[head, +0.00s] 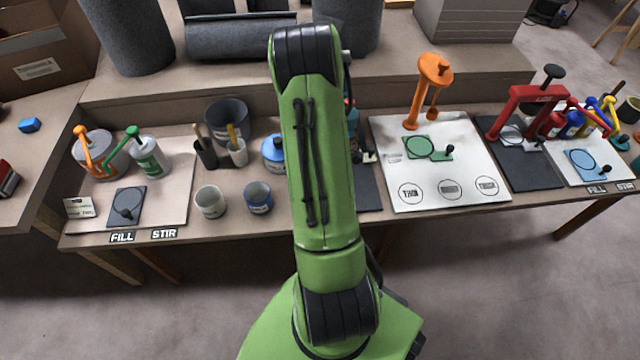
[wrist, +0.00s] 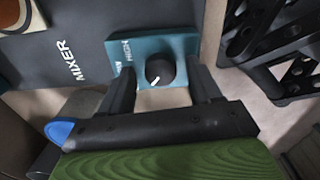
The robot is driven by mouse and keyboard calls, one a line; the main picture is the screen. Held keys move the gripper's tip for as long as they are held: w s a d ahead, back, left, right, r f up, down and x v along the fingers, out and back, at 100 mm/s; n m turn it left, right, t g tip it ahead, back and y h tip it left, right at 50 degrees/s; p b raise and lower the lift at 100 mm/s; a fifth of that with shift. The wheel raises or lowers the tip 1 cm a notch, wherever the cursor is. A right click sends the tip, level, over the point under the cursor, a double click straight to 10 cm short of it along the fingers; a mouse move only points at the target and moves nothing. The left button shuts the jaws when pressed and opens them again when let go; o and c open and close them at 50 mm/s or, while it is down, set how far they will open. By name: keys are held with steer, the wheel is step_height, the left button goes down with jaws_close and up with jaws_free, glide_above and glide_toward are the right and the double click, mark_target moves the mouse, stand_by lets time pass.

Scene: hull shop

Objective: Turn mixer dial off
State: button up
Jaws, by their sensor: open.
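The mixer dial (wrist: 160,70) is a round black knob with a white pointer mark, set on a teal panel (wrist: 185,46) in the wrist view. The pointer aims toward the lower left of the picture. The word HIGH is printed on the panel to the left of the knob. My gripper (wrist: 160,79) is open, with one black finger on each side of the dial. I cannot tell whether the fingers touch it. In the head view my green arm hides the dial and the gripper.
A dark mat (wrist: 75,50) marked MIXER adjoins the panel. Black slotted parts (wrist: 268,45) stand close on the right in the wrist view.

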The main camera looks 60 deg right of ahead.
step_height(320, 180, up, 16)
steer(key=p, duration=0.5)
steer(key=shift+f, duration=0.15)
